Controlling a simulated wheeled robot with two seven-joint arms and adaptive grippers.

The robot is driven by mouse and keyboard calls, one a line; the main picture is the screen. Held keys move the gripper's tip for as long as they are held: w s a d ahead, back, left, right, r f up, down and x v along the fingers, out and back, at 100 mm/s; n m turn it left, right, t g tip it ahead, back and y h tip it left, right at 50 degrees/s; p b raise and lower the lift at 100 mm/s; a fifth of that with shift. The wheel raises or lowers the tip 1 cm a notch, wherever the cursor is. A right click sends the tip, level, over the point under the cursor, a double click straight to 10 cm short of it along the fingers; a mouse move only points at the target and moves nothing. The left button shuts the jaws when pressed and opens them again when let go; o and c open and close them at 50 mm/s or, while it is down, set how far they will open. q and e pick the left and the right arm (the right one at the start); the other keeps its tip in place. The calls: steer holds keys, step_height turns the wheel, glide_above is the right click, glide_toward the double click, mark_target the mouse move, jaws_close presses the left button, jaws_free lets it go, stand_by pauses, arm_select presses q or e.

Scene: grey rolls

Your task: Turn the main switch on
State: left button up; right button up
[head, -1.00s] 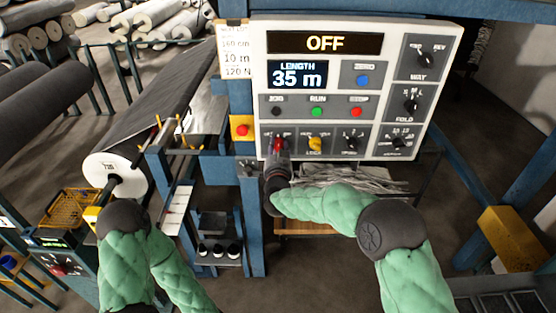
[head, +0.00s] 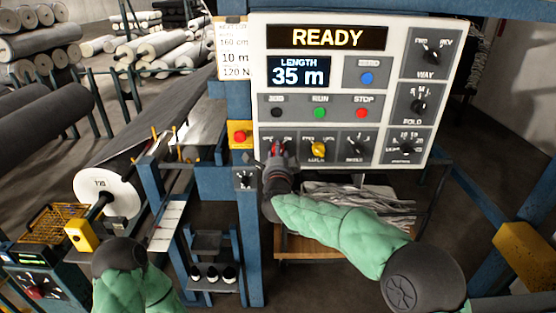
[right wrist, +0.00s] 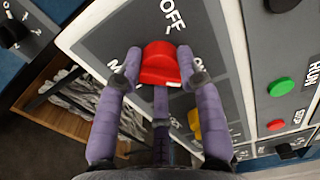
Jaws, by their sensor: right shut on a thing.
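The main switch is a red knob (head: 277,149) at the lower left of the white control panel (head: 446,50). My right gripper (head: 277,158) is at it, and my wrist hides part of it in the head view. In the right wrist view, the red knob (right wrist: 160,62) sits between the two fingertips of my right gripper (right wrist: 161,74), which is shut on it. The word OFF shows just beyond the knob. The panel's top display (head: 327,38) reads READY. My left gripper is out of view; only part of that arm shows at the lower left.
A yellow knob (head: 319,149) sits right beside the switch, with more black knobs farther right. Green RUN (head: 320,113) and red STOP (head: 362,113) buttons are above. A red button on a yellow box (head: 240,136) is left of the panel.

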stand_by(0.4)
steer(key=o, duration=1.2)
steer(key=shift+c, duration=0.2)
steer(key=shift+s, duration=0.1)
steer(key=s, duration=1.1)
steer(key=shift+s, duration=0.35)
steer(key=shift+f, duration=0.15)
